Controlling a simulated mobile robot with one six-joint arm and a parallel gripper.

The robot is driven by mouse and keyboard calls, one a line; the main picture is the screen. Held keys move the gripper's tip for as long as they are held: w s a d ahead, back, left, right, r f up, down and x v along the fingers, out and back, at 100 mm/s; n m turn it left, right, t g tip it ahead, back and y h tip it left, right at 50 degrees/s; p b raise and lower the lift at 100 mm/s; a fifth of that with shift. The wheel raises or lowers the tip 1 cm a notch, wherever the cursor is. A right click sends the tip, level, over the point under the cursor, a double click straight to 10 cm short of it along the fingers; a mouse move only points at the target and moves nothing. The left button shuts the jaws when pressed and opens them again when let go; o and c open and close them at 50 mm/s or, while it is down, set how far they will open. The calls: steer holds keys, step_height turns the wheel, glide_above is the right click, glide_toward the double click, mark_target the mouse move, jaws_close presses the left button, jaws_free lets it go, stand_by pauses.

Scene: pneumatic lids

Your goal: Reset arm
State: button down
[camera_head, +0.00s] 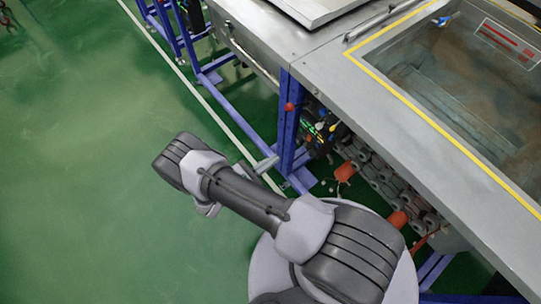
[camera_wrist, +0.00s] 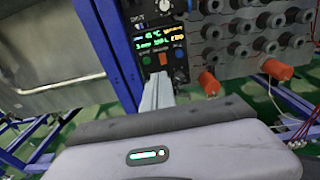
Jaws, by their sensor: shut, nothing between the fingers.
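My arm shows in the head view, folded low over the green floor in front of the machine. Its elbow end is at the left and its thick lower link is at the bottom. My gripper (camera_wrist: 157,92) shows in the wrist view as pale fingers pressed together, with nothing between them. They point up the picture toward a control unit (camera_wrist: 163,45) with a lit display. I cannot tell whether they touch it. In the head view most of the gripper and wrist is hidden behind the arm. My own pale body fills the bottom of the wrist view.
A grey metal machine (camera_head: 345,90) with a yellow-edged glass lid (camera_head: 445,85) stands at the right on a blue frame (camera_head: 288,125). Orange knobs (camera_head: 345,171) and rows of pneumatic fittings (camera_wrist: 265,45) sit below its edge.

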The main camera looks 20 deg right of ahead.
step_height(320, 180, up, 25)
steer(key=s+m+g+y, duration=0.2)
steer(key=m+g+y, duration=0.65)
steer(key=m, duration=0.55)
steer(key=s+a+r+m+t+y, duration=0.2)
steer(key=s+r+m+t+y, duration=0.2)
steer(key=r, duration=0.5)
steer(key=s+a+r+m+t+y, duration=0.2)
steer(key=s+r+m+t+y, duration=0.2)
steer(key=s+r+m, duration=0.3)
step_height(320, 180, up, 3)
steer(key=shift+s+a+f+m+y, duration=0.2)
steer(key=shift+s+a+m+y, duration=0.15)
steer(key=shift+m+y, duration=0.45)
steer(key=shift+t, duration=0.25)
